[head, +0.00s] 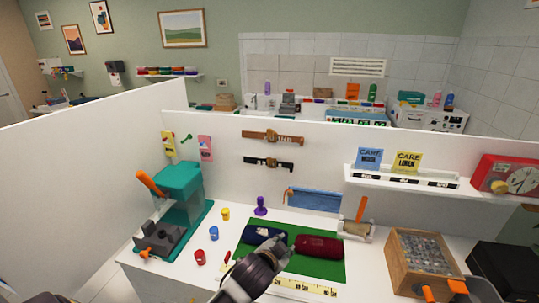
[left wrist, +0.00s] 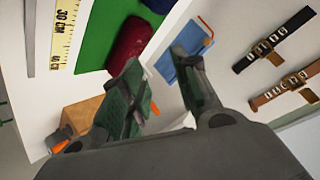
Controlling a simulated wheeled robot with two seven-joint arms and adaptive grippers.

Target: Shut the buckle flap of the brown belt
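The brown belt (head: 273,136) hangs level on the white back panel, above a black belt (head: 267,163). In the left wrist view the brown belt (left wrist: 285,85) lies at the right edge, with its buckle (left wrist: 296,81) near the picture's border. A small brownish part sticks out beside that buckle; I cannot tell clearly how the flap stands. My left gripper (head: 275,251) is low over the green mat, below and well apart from the belt. In the left wrist view its two fingers (left wrist: 160,62) are spread with nothing between them. My right gripper is not in view.
The green mat (head: 247,251) holds a navy roll (head: 262,236) and a dark red roll (head: 319,246). A blue pouch (head: 314,199) is on the panel below the belts. A teal press (head: 180,190) stands left, a wooden box (head: 397,265) right.

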